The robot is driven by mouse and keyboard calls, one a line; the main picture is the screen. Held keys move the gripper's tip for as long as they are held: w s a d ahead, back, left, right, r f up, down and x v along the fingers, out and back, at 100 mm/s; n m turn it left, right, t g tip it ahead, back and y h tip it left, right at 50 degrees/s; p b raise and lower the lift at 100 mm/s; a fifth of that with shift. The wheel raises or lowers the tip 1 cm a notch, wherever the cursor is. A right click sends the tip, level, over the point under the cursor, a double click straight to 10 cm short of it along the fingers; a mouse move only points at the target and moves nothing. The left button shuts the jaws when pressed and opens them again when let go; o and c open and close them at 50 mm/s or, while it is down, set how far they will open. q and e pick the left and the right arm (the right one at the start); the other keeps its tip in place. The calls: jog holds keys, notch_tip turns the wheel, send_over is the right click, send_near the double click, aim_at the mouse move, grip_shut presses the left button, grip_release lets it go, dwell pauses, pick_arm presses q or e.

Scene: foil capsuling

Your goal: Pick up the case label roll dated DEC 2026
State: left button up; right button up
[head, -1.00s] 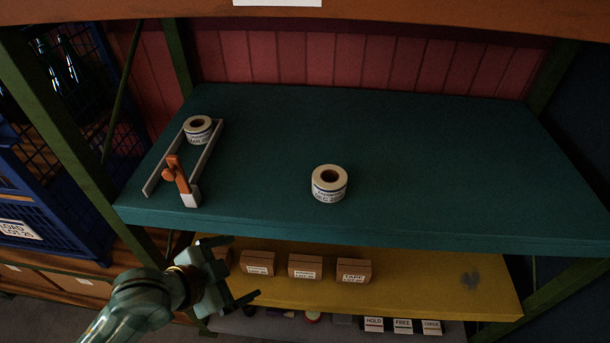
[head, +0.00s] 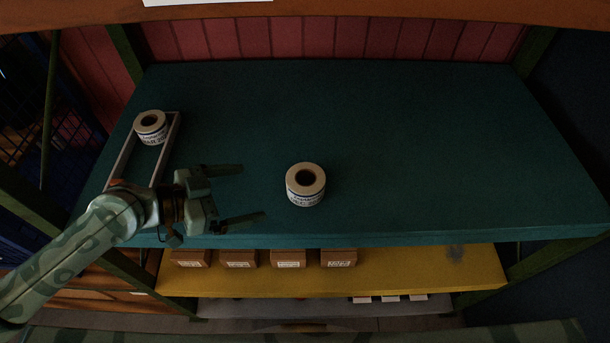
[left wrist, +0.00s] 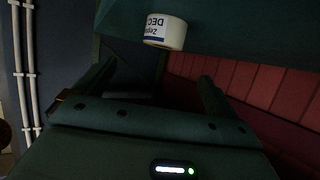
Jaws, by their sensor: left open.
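A white label roll (head: 306,193) with a dark core stands upright on the green shelf (head: 400,140), near the middle. In the left wrist view this roll (left wrist: 165,32) shows upside down, with "DEC" readable on its label; the year is not readable. My left gripper (head: 251,193) is open and empty, just left of this roll, its fingers pointing right towards it but apart from it. A second white roll (head: 151,133) stands at the shelf's left, between the rails of a holder; its print is too small to read surely. My right gripper is not in view.
The rail holder (head: 168,145) lies on the left of the shelf, its near end partly hidden by my left arm. The shelf right of and behind the middle roll is clear. Several brown boxes (head: 238,259) stand on the yellow shelf (head: 410,272) below.

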aim_at(314, 178)
pick_arm(q)
jog(key=x, duration=0.4)
jog(key=shift+w+d+p, duration=0.35)
jog(key=shift+p, duration=0.05)
jog(key=x, duration=0.2)
jog(key=shift+w+d+f, duration=0.1)
jog(key=shift+w+f, duration=0.1)
jog(key=shift+f, duration=0.05)
jog(key=shift+d+f, duration=0.1)
jog(key=shift+d, duration=0.05)
jog(key=shift+w+d+p, duration=0.15)
jog(key=shift+d+p, duration=0.2)
jog(key=p+x, duration=0.1)
jog(key=x, duration=0.3)
jog(key=shift+w+a, duration=0.1)
jog(key=shift+w, duration=0.05)
jog(key=shift+w+d+f, duration=0.1)
jog(key=shift+d+f, duration=0.1)
jog(key=shift+d, duration=0.05)
jog(key=shift+a, duration=0.15)
jog(key=c, duration=1.2)
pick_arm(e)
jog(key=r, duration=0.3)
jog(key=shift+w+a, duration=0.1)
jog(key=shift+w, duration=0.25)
